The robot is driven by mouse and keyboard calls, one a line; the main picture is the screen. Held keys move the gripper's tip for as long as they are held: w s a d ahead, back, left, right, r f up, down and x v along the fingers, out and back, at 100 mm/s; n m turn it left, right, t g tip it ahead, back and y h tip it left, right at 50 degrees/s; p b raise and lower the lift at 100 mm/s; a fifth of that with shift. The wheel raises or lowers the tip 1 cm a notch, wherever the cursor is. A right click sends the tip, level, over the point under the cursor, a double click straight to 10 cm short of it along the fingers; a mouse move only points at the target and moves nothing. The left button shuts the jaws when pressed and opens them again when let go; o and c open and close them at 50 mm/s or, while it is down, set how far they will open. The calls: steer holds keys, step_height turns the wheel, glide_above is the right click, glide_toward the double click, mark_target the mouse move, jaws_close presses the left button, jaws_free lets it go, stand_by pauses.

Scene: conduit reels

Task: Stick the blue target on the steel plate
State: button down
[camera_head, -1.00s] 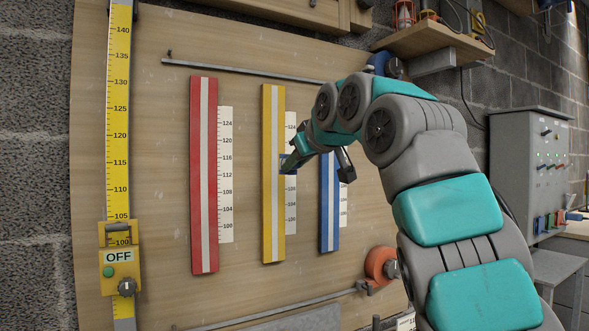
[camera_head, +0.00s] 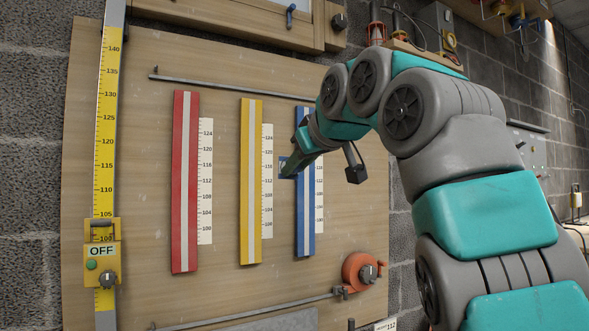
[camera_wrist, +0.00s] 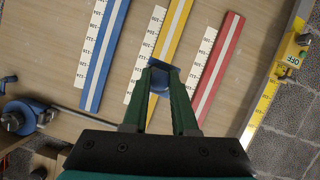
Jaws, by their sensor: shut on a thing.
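My gripper (camera_head: 292,165) is shut on the blue target (camera_head: 284,168), a small dark blue piece, in front of the wooden board between the yellow and blue strips. In the wrist view the blue target (camera_wrist: 160,76) sits between the green fingertips, over the yellow strip and its white scale. Whether it touches the board cannot be told. A flat grey plate (camera_head: 280,322), which looks like the steel plate, is partly in view at the bottom of the board; the bottom picture edge cuts it off.
Red (camera_head: 185,180), yellow (camera_head: 251,185) and blue (camera_head: 305,225) strips with white scales stand on the board. A yellow ruler with an OFF box (camera_head: 103,265) is at left. An orange reel (camera_head: 358,272) and a thin rod (camera_head: 250,310) are low on the board.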

steer(key=shift+s+d+b, duration=0.4)
steer(key=shift+s+d, duration=0.15)
steer(key=shift+s, duration=0.25)
steer(key=shift+s+d+b, duration=0.4)
steer(key=shift+s+d, duration=0.1)
steer(key=shift+s, duration=0.35)
steer(key=shift+s+d+b, duration=0.4)
steer(key=shift+s+d, duration=0.15)
steer(key=shift+s, duration=0.25)
